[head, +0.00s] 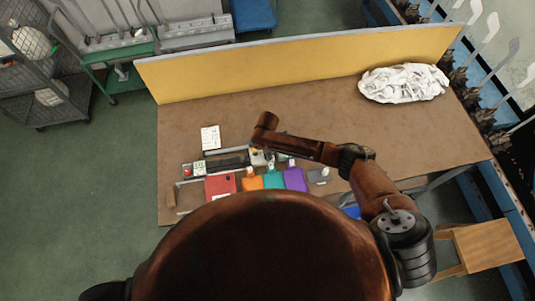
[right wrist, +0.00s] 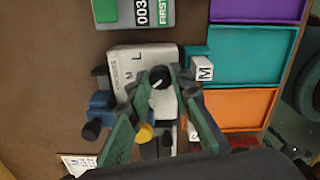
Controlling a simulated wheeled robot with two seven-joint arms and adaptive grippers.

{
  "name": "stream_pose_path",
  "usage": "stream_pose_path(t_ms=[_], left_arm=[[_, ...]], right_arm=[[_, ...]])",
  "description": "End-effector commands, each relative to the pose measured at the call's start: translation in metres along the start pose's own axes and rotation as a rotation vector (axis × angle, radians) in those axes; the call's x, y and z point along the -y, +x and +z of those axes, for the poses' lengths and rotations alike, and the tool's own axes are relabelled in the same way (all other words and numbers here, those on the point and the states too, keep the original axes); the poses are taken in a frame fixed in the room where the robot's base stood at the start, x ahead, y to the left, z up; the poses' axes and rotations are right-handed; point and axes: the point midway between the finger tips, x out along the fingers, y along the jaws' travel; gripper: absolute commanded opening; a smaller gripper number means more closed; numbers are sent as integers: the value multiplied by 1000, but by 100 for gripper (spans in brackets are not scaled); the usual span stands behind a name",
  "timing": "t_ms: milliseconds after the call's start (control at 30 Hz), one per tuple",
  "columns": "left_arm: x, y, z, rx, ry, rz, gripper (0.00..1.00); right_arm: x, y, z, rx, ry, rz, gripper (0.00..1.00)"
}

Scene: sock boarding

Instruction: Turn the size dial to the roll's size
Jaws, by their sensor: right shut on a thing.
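A dark round size dial (right wrist: 158,76) with a white pointer mark shows in the right wrist view, on a pale panel (right wrist: 127,62) lettered M and L. Other letters are hidden by the fingers. My right gripper (right wrist: 163,88) is over the dial, its two green fingers closed on the knob's sides. In the head view my right arm reaches left across the table, and the dial is too small to make out there. A white tag marked M (right wrist: 202,69) stands by the teal tray (right wrist: 250,57). I cannot identify the roll for sure. My left gripper is out of view.
Red (head: 220,187), orange (head: 252,183) and purple (head: 295,179) trays line the table's (head: 330,110) near edge. A white card (head: 210,138) lies behind them. A white bundle (head: 404,83) lies at the back right. A yellow board (head: 300,62) closes the back. The table's middle is clear.

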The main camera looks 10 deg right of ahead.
Motion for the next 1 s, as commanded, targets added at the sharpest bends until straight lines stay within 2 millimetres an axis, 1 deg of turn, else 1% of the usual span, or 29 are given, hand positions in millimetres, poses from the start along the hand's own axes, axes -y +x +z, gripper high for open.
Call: stream_pose_path(t_ms=[133,333,800,833,1000], left_arm=[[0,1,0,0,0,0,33],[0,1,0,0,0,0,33],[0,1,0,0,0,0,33],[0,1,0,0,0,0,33],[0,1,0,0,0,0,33]], right_arm=[[-1,-1,0,0,-62,2,0],[-1,0,0,0,-107,1,0],[-1,-1,0,0,-119,1,0],[-1,-1,0,0,-119,1,21],[-1,0,0,0,-119,1,33]])
